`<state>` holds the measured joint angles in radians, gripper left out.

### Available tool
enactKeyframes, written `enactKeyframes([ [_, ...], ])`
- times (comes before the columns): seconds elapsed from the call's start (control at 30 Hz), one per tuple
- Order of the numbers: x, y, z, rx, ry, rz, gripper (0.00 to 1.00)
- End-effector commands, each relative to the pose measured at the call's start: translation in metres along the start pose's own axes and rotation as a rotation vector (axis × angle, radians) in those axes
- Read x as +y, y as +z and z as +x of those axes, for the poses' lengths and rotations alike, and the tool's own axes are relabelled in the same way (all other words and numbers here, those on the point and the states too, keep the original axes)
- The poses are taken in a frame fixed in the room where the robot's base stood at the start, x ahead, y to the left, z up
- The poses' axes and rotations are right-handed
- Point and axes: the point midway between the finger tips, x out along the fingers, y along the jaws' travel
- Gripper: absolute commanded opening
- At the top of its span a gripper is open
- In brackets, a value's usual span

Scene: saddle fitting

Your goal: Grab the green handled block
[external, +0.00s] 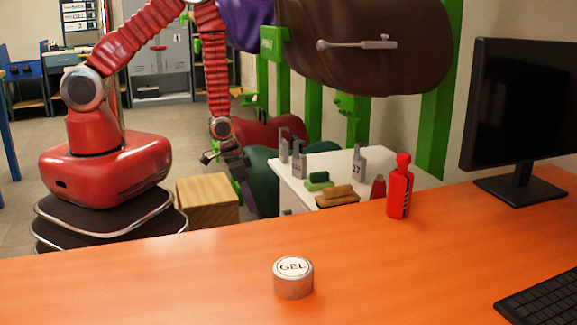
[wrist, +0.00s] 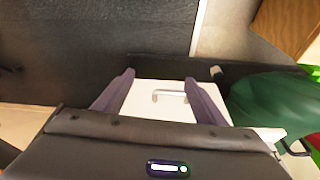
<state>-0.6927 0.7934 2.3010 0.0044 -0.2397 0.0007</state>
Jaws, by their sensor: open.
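A small green block (external: 319,181) lies on top of the white cabinet (external: 290,184) in the external view; its handle is too small to make out. My gripper (external: 250,196) hangs left of the cabinet, apart from the block. In the wrist view my gripper (wrist: 160,93) is open, with its two purple fingers apart and nothing held. A white face with a silver handle (wrist: 170,95) shows beyond the fingers. The green block is not seen in the wrist view.
Grey numbered pieces (external: 358,163), a brown brush-like object (external: 338,196) and a dark red bottle (external: 378,187) crowd the cabinet top. A red bottle (external: 399,190) and a GEL tin (external: 293,278) stand on the orange desk (external: 150,290). A wooden box (external: 207,198) is left of my gripper.

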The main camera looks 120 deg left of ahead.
Motion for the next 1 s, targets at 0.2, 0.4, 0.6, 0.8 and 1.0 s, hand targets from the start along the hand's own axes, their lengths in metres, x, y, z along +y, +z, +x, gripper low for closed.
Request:
enactKeyframes([
  [0.2,-0.023,0.001,0.044,0.113,-0.016,-0.047,0.65],
  [0.4,-0.040,-0.009,0.073,0.266,-0.034,-0.077,0.65],
  [0.6,-0.050,-0.034,0.080,0.458,-0.049,-0.088,0.65],
  [0.8,-0.054,-0.086,0.054,0.707,-0.059,-0.081,0.65],
  [1.0,-0.056,-0.125,0.016,0.919,-0.068,-0.075,0.65],
])
